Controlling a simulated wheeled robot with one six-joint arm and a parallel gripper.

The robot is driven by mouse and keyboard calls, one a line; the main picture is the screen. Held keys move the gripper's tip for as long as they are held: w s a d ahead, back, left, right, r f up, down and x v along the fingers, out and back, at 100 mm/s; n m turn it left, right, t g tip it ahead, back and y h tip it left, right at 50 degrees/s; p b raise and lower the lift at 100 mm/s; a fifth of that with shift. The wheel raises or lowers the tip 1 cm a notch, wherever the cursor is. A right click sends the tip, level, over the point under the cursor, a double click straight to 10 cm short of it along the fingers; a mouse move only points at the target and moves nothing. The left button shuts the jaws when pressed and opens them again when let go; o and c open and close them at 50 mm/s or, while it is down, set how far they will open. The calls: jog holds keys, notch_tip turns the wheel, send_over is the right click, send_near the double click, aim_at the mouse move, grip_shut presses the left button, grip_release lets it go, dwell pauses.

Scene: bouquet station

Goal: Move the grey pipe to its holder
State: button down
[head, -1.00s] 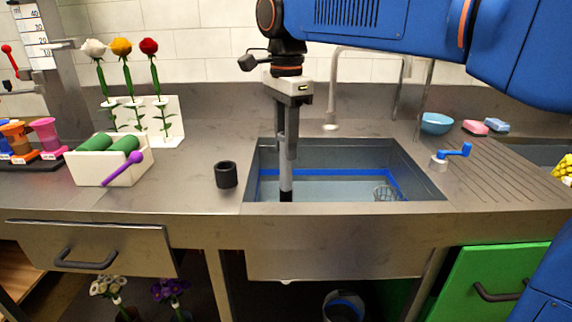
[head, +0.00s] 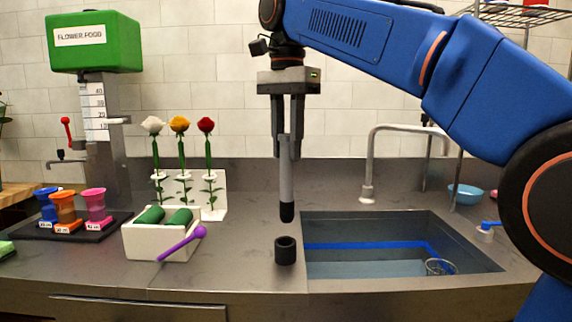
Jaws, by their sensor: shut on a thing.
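My gripper (head: 288,150) is in the middle of the head view, pointing down, shut on the grey pipe (head: 286,180). The pipe hangs upright, with a black lower end. It is clear of the sink and above the counter. A short black round cup (head: 285,251), which looks like the holder, stands on the counter just left of the sink. The pipe's lower end is above the cup in the picture and apart from it. The depth between them is hard to tell.
The sink (head: 465,245) with water and a glass (head: 440,267) lies to the right. A faucet (head: 371,150) stands behind it. To the left are a white box (head: 150,245) with green rolls, a purple tool (head: 185,242), three roses (head: 180,125) and coloured cups (head: 65,208).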

jog(key=shift+a, duration=0.15)
send_over(285, 200)
jog(key=w, duration=0.1)
jog(key=shift+w+f, duration=0.15)
jog(key=shift+f, duration=4.25)
jog(key=c, duration=1.3)
grip_release()
jog(key=shift+r, duration=3.75)
